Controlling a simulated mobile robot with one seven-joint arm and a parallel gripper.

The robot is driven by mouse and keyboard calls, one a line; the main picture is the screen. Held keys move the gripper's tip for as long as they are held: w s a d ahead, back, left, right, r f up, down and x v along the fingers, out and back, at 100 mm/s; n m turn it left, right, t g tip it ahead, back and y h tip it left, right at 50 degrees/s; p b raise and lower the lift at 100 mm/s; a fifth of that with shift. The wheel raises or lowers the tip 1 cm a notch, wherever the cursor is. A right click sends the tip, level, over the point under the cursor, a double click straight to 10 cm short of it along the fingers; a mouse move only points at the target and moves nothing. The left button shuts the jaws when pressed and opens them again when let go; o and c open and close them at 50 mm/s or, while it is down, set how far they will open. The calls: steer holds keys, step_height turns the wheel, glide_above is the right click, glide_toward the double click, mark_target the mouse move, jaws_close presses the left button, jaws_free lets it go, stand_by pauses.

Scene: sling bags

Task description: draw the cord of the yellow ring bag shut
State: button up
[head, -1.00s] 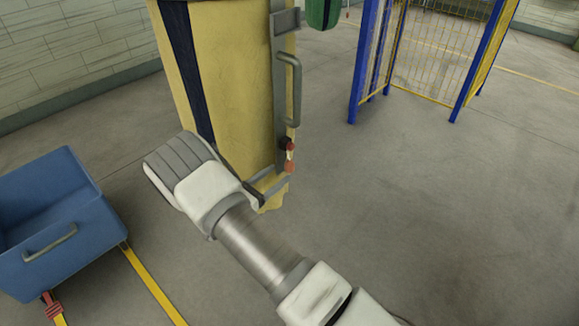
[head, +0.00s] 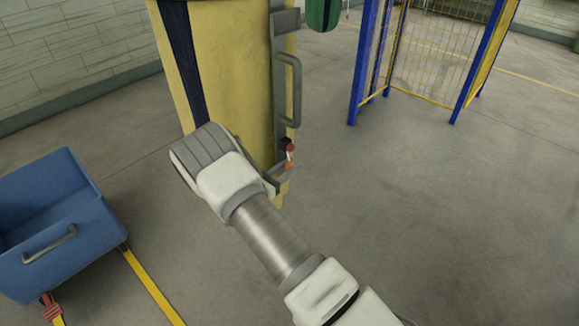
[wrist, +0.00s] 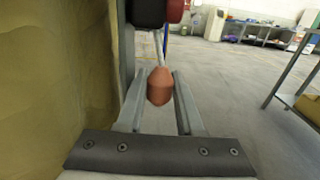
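The yellow bag (head: 235,65) stands tall in the head view, with a dark stripe down its left side. Near its right edge is a small black and red piece (head: 289,146). A short pale cord (wrist: 160,45) runs from it to an orange bead (wrist: 160,87), which also shows in the head view (head: 290,166). My gripper (wrist: 160,76) is open, with one finger on each side of the bead and thin gaps beside it. In the head view my gripper (head: 289,171) is at the bead's height. The bag's ring is not visible.
A grey bar with a handle (head: 296,90) runs down the bag's right side, close to my fingers. A blue bin (head: 70,245) stands at left. A blue-posted mesh frame (head: 425,55) is at back right. The floor at right is clear.

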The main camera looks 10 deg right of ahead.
jaws_close()
steer(key=shift+f, duration=0.1)
stand_by(0.9)
